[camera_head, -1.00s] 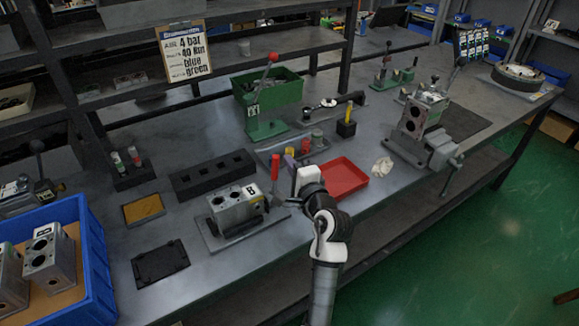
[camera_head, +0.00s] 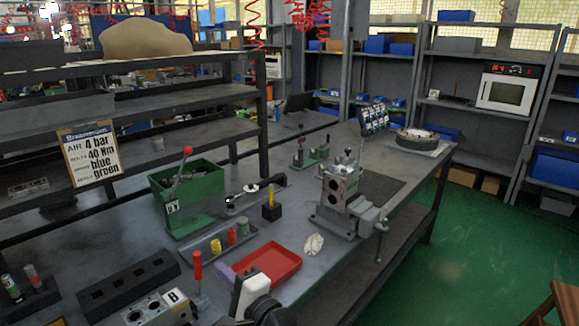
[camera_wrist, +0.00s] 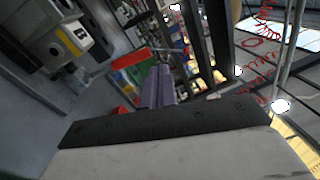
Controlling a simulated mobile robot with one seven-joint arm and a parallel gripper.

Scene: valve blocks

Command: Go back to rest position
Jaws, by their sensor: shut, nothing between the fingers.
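My gripper (camera_head: 222,275) shows at the bottom of the head view, with purple fingers in front of my white wrist. In the wrist view the purple fingers (camera_wrist: 157,86) lie together with nothing between them. The gripper is above the bench, just left of the red tray (camera_head: 268,264). A metal valve block marked B (camera_head: 157,309) sits to its left at the bottom edge, apart from the fingers. A block also shows at the upper left of the wrist view (camera_wrist: 66,42).
A red-handled tool (camera_head: 197,266) stands close left of the gripper. Behind are a green bin (camera_head: 195,200), a black stand with a yellow item (camera_head: 271,207), and a crumpled white cloth (camera_head: 313,244). A vise with a valve block (camera_head: 338,195) stands right.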

